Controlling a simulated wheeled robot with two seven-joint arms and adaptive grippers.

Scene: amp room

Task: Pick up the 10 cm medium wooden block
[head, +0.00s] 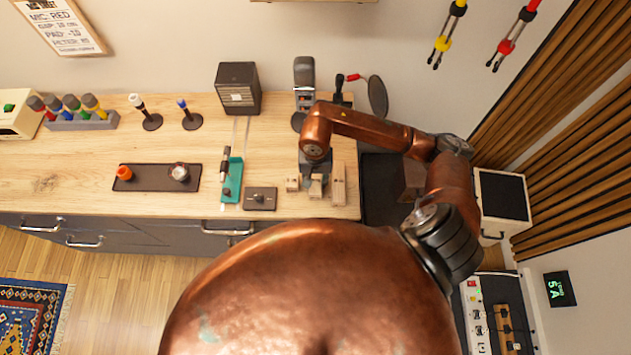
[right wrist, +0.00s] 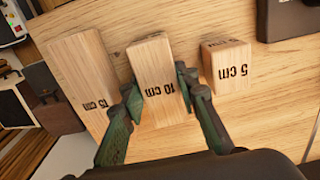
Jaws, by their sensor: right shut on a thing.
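The 10 cm wooden block (right wrist: 160,65) is pale wood with "10 cm" printed on its end, the middle one of three blocks in the right wrist view. My right gripper (right wrist: 157,88) has one dark green finger on each side of it and is shut on it. In the head view my right gripper (head: 316,172) reaches down over the 10 cm block (head: 316,187) near the table's front edge. I cannot tell whether the block touches the table. My left gripper is not in view.
The longer 15 cm block (right wrist: 80,75) and the shorter 5 cm block (right wrist: 227,60) flank it closely. In the head view a dark box (head: 260,198) and teal tray (head: 232,180) lie to the left. Microphones and a speaker (head: 238,88) stand behind.

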